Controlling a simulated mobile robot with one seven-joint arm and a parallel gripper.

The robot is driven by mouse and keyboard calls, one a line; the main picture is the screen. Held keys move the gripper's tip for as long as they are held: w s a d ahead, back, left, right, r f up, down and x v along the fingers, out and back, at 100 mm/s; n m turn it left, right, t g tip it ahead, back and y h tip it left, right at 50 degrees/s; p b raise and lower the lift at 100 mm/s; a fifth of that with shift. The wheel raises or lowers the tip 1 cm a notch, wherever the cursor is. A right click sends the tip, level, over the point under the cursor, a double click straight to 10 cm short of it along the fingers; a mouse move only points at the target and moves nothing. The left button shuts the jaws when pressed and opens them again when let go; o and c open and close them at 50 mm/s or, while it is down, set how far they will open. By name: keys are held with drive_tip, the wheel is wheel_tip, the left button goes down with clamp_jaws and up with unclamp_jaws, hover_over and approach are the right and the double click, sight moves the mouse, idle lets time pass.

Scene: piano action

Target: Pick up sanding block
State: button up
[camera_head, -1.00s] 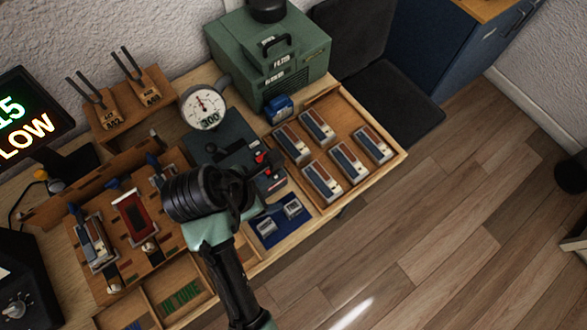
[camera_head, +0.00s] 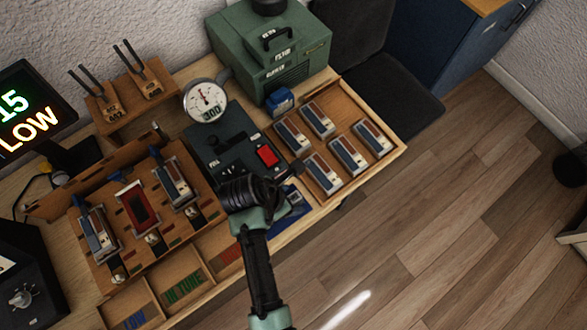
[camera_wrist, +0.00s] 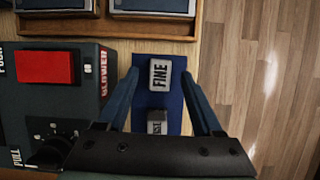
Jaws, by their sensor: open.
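A small light-grey block marked "FINE" (camera_wrist: 160,75) lies on a blue mat (camera_wrist: 173,103) in the wrist view. A second grey block (camera_wrist: 157,122), its label partly hidden, lies nearer my wrist on the same mat. My gripper (camera_wrist: 160,78) is open, with one blue finger on each side of the mat and the "FINE" block between the fingertips in the picture. I cannot tell how far above the block the fingertips are. In the head view my wrist hides most of the blue mat (camera_head: 299,208).
Beside the mat stands a dark unit with a red switch (camera_head: 267,156). A wooden tray (camera_head: 396,150) with several grey-and-blue blocks lies beyond the mat. A slotted wooden rack (camera_head: 122,222) stands to the left. Open floor (camera_head: 440,220) lies to the right.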

sight(292, 199)
drive_tip(key=shift+x, duration=0.75)
drive_tip(key=shift+c, duration=0.3)
clamp_jaws()
drive_tip(key=shift+r, duration=0.15)
wheel_tip(292, 199, up, 10)
drive_tip(key=shift+f, duration=0.1)
